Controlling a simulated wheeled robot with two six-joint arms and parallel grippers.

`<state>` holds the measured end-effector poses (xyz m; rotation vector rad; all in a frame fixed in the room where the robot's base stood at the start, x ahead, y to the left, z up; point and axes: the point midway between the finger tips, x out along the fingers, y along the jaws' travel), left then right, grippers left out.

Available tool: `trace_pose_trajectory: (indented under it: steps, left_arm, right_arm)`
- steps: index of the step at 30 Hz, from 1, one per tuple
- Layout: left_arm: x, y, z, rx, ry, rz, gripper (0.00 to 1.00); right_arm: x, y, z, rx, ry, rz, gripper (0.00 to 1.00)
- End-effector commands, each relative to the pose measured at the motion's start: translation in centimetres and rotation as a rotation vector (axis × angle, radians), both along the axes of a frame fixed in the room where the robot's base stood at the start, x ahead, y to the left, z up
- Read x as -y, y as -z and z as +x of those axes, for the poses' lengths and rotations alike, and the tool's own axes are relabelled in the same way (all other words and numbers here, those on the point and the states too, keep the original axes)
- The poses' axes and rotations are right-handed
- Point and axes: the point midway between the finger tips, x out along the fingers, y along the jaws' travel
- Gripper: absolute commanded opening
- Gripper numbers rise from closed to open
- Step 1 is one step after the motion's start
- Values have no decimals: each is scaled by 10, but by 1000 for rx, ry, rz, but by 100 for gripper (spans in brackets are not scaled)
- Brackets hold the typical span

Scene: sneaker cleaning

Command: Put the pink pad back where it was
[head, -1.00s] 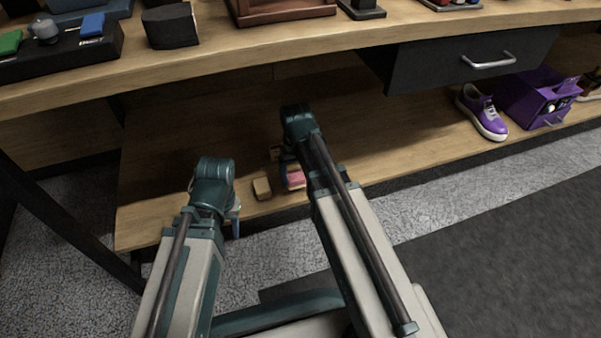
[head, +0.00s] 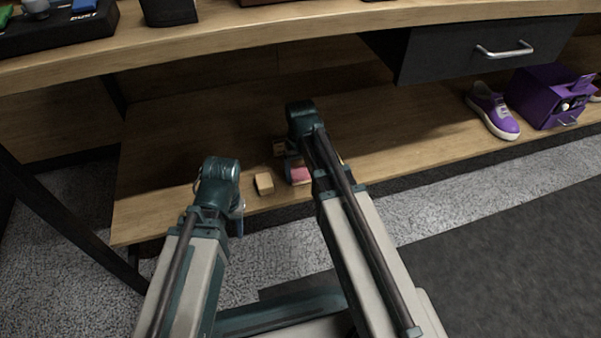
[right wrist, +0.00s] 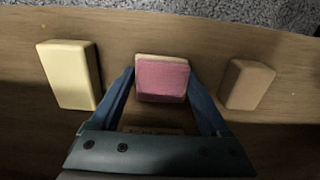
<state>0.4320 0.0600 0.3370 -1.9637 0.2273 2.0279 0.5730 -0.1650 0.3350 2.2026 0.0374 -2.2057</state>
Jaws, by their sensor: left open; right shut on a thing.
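The pink pad (head: 299,175) is over the lower shelf, partly hidden by my right arm in the head view. In the right wrist view the pink pad (right wrist: 162,80) sits between the blue fingers of my right gripper (right wrist: 163,88), which is shut on it. I cannot tell whether the pad touches the shelf. A pale yellow pad (right wrist: 70,75) lies to its left and a tan pad (right wrist: 247,84) to its right. The tan pad also shows in the head view (head: 264,183). My left gripper (head: 238,220) is empty and apart from the pads, near the shelf's front edge.
A dark drawer (head: 480,50) hangs below the upper worktop (head: 230,38).

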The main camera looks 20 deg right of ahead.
Motion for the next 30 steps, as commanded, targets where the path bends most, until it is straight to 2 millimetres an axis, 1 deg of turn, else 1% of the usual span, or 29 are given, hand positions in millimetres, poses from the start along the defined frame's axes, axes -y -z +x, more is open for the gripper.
trace_pose_trajectory:
  steps: [3, 4, 6, 7, 15, 20, 26, 30]
  left_arm:
    - [0, 5, 0, 0, 0, 0, 50]
    - [0, 3, 0, 0, 0, 0, 50]
    - [0, 3, 0, 0, 0, 0, 50]
    - [0, 3, 0, 0, 0, 0, 50]
    - [0, 2, 0, 0, 0, 0, 50]
    - [0, -4, 0, 0, 0, 0, 50]
    - [0, -24, 0, -1, 0, 0, 50]
    - [0, -44, 0, -2, 0, 1, 50]
  right_arm:
    - [0, 5, 0, 0, 0, 0, 36]
    - [0, 3, 0, 0, 0, 0, 84]
    - [0, 3, 0, 0, 0, 0, 96]
    - [0, 3, 0, 0, 0, 0, 100]
    - [0, 2, 0, 0, 0, 0, 100]
    - [0, -4, 0, 0, 0, 0, 100]
    - [0, -23, 0, 0, 0, 0, 100]
    - [0, -44, 0, 0, 0, 0, 100]
